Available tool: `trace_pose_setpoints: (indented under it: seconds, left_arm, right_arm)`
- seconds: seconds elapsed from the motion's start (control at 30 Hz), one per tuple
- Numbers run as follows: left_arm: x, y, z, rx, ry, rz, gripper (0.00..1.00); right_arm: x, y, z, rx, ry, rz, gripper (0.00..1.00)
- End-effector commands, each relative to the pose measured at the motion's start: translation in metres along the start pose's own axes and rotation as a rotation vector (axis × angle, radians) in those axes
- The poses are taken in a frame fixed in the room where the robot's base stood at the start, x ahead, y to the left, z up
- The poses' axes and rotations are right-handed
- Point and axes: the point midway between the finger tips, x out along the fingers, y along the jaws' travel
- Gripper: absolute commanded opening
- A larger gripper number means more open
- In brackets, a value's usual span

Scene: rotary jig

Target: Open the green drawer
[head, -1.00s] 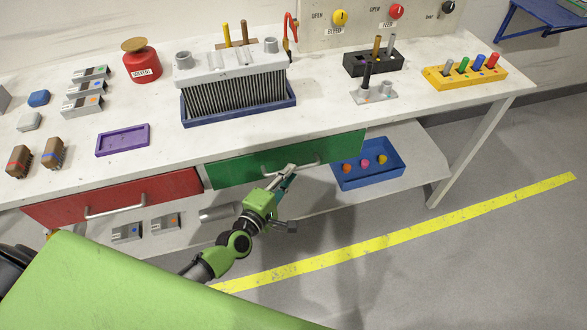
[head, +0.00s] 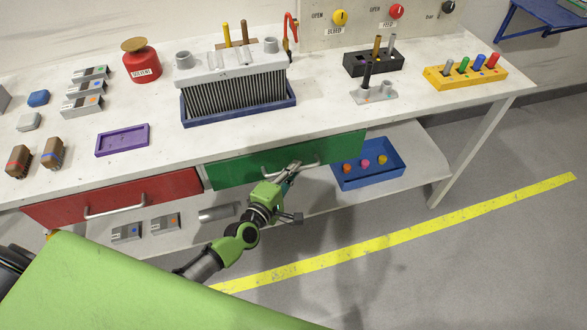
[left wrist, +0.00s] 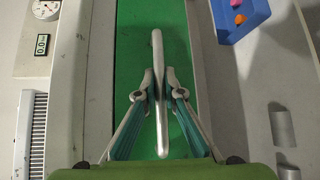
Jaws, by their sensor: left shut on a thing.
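The green drawer (head: 235,174) is in the bench front, right of the red drawer, and its face looks flush with the bench. Its silver bar handle (left wrist: 158,60) runs upright through the left wrist view. My left gripper (head: 292,169) is at the handle; in the left wrist view its two fingertips (left wrist: 158,86) close on the bar from both sides, around its middle. Part of the handle is hidden behind the fingers in the head view. My right gripper is not in view.
The red drawer (head: 150,191) is shut to the left. A blue bin (head: 345,182) with small coloured pieces stands on the lower shelf at right. A grey cylinder (head: 215,212) lies on that shelf. The floor in front, with a yellow line (head: 420,239), is clear.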

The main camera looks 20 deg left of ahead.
Motion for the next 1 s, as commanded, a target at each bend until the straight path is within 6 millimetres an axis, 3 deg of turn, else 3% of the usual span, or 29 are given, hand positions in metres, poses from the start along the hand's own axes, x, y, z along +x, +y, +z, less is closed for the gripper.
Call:
trace_pose_setpoints:
  seconds: [0.27, 0.7, 1.0]
  left_arm:
    - [-0.028, -0.008, 0.028, -0.004, -0.001, -0.005, 0.0]
    - [-0.109, -0.033, 0.108, -0.004, -0.001, -0.006, 0.0]
    - [-0.152, -0.046, 0.151, -0.002, 0.0, -0.004, 0.0]
  right_arm:
    - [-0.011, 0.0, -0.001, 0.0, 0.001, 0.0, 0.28]
    - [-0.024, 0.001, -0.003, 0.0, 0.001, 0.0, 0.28]
    - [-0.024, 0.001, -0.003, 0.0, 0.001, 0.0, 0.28]
